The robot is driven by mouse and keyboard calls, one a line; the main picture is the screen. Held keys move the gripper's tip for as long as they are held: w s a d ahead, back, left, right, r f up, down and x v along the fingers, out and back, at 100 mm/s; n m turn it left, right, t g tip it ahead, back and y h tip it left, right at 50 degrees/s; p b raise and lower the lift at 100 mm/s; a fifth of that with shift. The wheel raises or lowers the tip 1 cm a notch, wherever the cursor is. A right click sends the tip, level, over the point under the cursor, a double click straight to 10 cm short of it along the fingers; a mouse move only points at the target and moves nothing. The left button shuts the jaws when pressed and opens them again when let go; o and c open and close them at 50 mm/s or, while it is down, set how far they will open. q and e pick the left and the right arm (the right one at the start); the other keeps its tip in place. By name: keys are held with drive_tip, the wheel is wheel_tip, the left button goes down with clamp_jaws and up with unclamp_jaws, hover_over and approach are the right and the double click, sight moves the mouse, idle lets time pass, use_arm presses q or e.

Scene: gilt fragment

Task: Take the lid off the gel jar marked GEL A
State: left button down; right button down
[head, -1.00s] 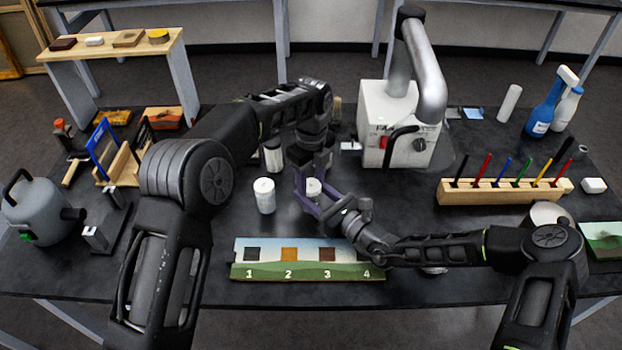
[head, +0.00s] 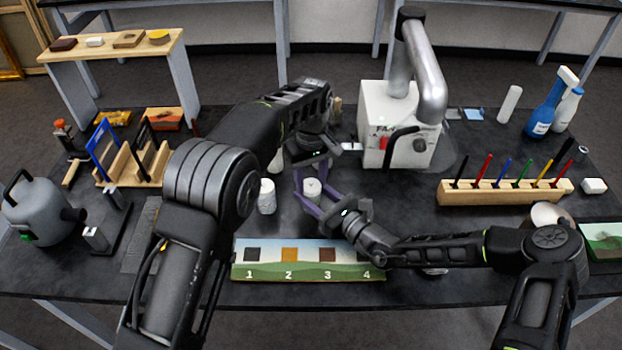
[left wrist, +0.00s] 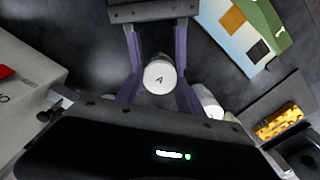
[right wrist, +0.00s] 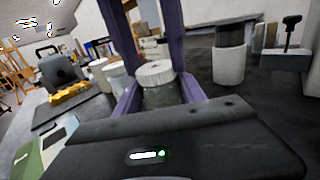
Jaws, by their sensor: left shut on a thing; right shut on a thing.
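The GEL A jar (right wrist: 160,95) stands upright on the dark table, with a white lid on top. The lid (left wrist: 159,78) shows a letter A in the left wrist view; it also appears in the head view (head: 312,186). My right gripper (right wrist: 160,94) is shut on the jar's body from the near right side. My left gripper (left wrist: 157,92) reaches down from above and is shut on the lid, one purple finger on each side. The lid sits on the jar with no clear gap. Parts of the jar are hidden by the fingers.
Another white-lidded jar (head: 267,198) stands just left, with a further one (head: 276,160) behind it, partly hidden by my left arm. A numbered painted panel (head: 308,270) lies in front. A white machine (head: 395,135) stands behind right, beside a pen rack (head: 505,191).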

use_arm(q)
drive_tip(key=n, duration=0.7)
drive_tip(key=shift+s+d, duration=0.15)
drive_tip(key=c, duration=0.7)
unclamp_jaws()
drive_tip(key=shift+c, duration=0.2)
drive_tip(key=shift+r, duration=2.3)
drive_tip(key=shift+a, duration=0.2)
